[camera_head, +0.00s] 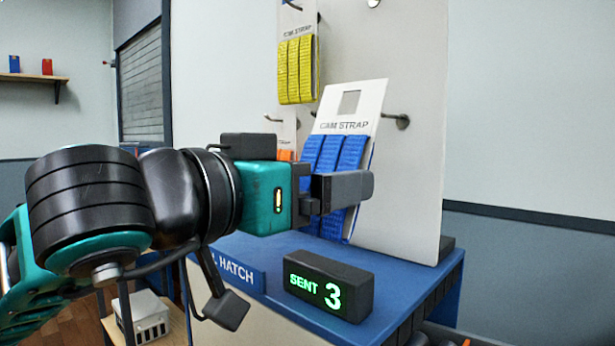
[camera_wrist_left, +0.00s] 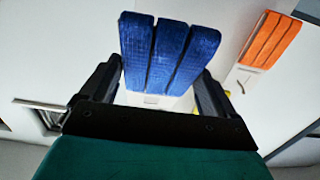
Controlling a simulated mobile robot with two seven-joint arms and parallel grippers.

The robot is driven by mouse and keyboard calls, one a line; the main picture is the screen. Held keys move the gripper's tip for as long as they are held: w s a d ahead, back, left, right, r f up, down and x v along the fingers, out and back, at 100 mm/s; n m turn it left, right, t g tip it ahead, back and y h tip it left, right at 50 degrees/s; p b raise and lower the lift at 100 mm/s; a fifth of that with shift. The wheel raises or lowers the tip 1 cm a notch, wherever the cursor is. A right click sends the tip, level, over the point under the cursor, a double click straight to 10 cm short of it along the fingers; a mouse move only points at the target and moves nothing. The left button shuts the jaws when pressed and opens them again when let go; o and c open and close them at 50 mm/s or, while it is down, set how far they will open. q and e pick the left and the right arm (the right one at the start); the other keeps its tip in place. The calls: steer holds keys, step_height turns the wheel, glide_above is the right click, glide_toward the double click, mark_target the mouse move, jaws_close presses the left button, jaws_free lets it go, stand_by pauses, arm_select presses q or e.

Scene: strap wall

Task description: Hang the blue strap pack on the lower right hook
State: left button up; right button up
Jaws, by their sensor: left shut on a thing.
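My left gripper (camera_head: 348,187) is shut on the blue strap pack (camera_head: 326,158), holding it in front of the white board. The pack's white card (camera_head: 362,105), marked CAM STRAP, tilts to the right and has a square hole near its top. The lower right hook (camera_head: 400,121) shows its base and part of its rod at the card's right edge. The rest of the rod is hidden behind the card, so I cannot tell whether they touch. In the left wrist view, blue straps (camera_wrist_left: 168,55) sit between the fingers, and a metal hook (camera_wrist_left: 40,105) is at left.
A yellow pack (camera_head: 295,70) hangs at the upper left of the board (camera_head: 415,60). An orange pack (camera_wrist_left: 270,42) hangs at the lower left, mostly hidden by my gripper in the head view. Below are a blue counter (camera_head: 405,275) and a black display (camera_head: 328,285) reading SENT 3.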

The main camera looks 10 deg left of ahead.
arm_select(q)
steer(key=f+x, duration=0.1)
steer(key=x, duration=0.7)
steer(key=shift+w+f, duration=0.25)
stand_by(0.6)
steer(key=shift+d, duration=0.15)
stand_by(0.5)
steer(key=o, duration=0.8)
steer(key=shift+s, duration=0.1)
